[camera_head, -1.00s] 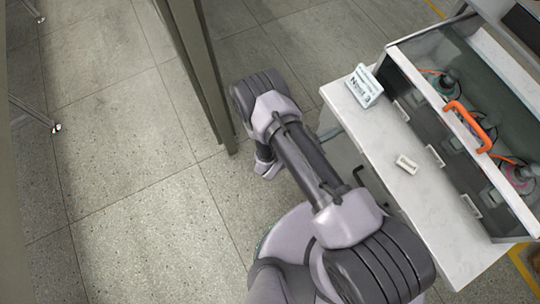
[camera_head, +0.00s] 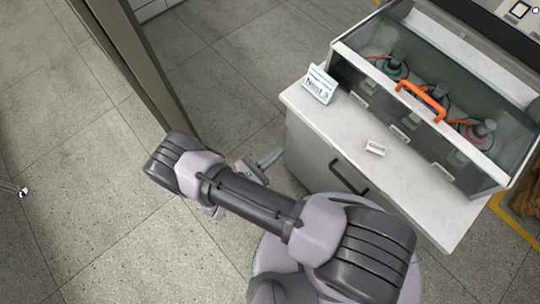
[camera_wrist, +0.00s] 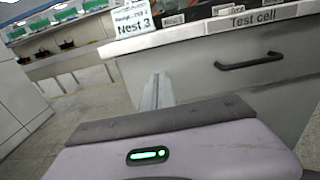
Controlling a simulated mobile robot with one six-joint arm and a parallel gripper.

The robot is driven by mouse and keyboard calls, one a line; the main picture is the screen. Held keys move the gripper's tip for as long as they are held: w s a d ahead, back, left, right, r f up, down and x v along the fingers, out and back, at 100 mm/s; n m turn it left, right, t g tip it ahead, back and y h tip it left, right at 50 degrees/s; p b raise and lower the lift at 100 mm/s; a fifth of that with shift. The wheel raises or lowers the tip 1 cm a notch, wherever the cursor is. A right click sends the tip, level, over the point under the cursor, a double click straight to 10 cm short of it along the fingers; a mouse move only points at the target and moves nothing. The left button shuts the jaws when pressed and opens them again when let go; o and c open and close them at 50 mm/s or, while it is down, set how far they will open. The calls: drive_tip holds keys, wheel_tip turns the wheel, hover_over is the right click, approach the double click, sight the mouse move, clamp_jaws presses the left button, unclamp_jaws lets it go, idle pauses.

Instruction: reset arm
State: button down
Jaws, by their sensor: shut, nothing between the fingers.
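My arm stretches across the lower middle of the head view, bent at the elbow. My gripper (camera_head: 270,159) shows past the arm, over the floor to the left of the white-topped cabinet, with its fingers together. In the wrist view my gripper (camera_wrist: 157,90) has its fingers shut and empty, pointing towards the front of the cabinet (camera_wrist: 285,75). They look apart from the cabinet. The gripper body with a green light fills the bottom of that view.
The cabinet top (camera_head: 350,134) holds a "Nest 3" sign (camera_head: 319,85), a small white label block (camera_head: 376,149) and a clear-sided case with an orange handle (camera_head: 420,100). A dark handle (camera_head: 348,178) juts from the cabinet front. A post (camera_head: 135,60) stands left; floor is open.

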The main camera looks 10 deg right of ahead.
drive_tip(key=s+d+r+m+g+y, duration=0.1)
drive_tip(key=s+r+m+y, duration=0.2)
drive_tip(key=r+m, duration=0.7)
drive_tip(key=s+d+r+m+g+y, duration=0.1)
drive_tip(key=s+r+m+y, duration=0.3)
drive_tip(key=r, duration=1.3)
drive_tip(key=s+d+r+m+g+y, duration=0.1)
drive_tip(key=s+r+m+g+y, duration=0.1)
drive_tip(key=r+m+y, duration=0.7)
wheel_tip(320, 180, up, 4)
drive_tip(key=s+m, duration=0.1)
drive_tip(key=m, duration=0.5)
drive_tip(key=shift+s+d+r+m+g+y, duration=0.2)
drive_tip(key=shift+d+m+g+y, duration=0.1)
drive_tip(key=shift+d+y, duration=0.1)
